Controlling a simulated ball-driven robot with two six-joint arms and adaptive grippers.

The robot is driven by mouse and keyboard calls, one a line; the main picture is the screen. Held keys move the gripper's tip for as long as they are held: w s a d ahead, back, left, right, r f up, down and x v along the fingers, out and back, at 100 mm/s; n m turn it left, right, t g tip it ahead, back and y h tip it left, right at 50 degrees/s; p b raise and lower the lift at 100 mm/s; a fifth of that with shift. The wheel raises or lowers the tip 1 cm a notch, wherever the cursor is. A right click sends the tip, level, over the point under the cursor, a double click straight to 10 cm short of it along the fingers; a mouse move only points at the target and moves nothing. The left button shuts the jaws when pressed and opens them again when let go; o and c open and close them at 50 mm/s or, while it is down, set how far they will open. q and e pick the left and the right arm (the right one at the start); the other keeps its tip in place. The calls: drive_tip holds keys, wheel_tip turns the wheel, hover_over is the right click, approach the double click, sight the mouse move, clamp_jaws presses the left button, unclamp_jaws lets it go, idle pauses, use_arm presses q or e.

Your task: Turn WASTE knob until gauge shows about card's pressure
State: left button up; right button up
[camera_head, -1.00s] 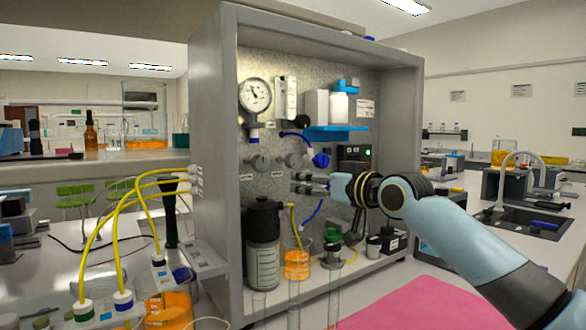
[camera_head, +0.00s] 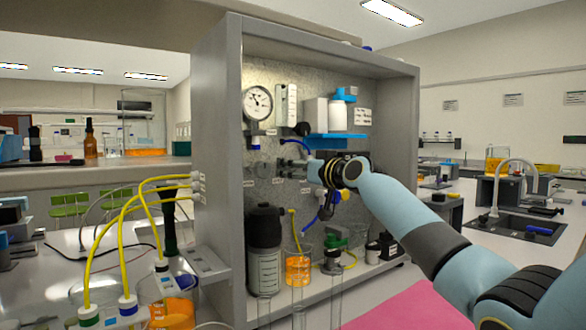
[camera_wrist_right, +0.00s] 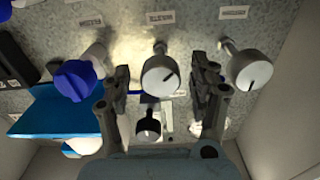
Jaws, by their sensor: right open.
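The gauge (camera_head: 257,103) is a round white dial at the upper left of the rig's metal panel; its reading is too small to tell. Below it is a grey knob (camera_head: 258,168). My right gripper (camera_head: 287,164) is open at the middle knob. In the right wrist view, the middle knob (camera_wrist_right: 160,74), with a dark line on its pale face, lies between the open fingers (camera_wrist_right: 162,92). Another pale knob (camera_wrist_right: 246,70) is to its right and a blue knob (camera_wrist_right: 74,82) to its left.
A blue shelf (camera_head: 330,139) with white containers is above the gripper. A black knob (camera_wrist_right: 148,124) shows below the fingers in the wrist view. A dark bottle (camera_head: 264,250) and an orange beaker (camera_head: 298,268) stand on the rig's floor. The rig's side walls enclose the space.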

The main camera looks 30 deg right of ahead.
drive_tip(key=shift+w+a, duration=0.1)
drive_tip(key=shift+w, duration=0.65)
drive_tip(key=c, duration=1.2)
